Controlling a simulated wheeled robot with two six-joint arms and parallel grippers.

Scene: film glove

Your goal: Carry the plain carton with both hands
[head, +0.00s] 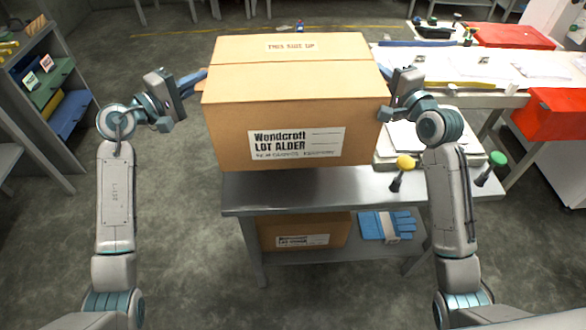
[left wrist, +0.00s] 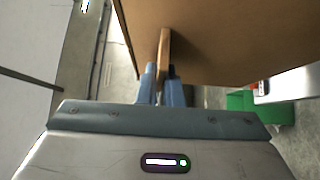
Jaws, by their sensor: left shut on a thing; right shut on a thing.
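The plain carton (head: 293,98) is a large brown box with a taped lid and a white label reading "Wendcroft LOT ALDER". It is held above the steel table in the head view. My left gripper (head: 202,76) is at the carton's left side. In the left wrist view, its blue fingers (left wrist: 162,88) are shut on a thin brown tab or handle (left wrist: 164,55) that stands out from the carton's side (left wrist: 225,40). My right gripper (head: 386,82) is at the carton's right side, shut on it; its grip point is mostly hidden by the wrist.
The steel table (head: 300,188) is under the carton. Its lower shelf holds another labelled carton (head: 303,233) and blue gloves (head: 387,226). A stack of papers (head: 400,140) lies at right, near yellow and green knobs. A long bench with red bins (head: 555,114) stands right, shelving (head: 45,85) left.

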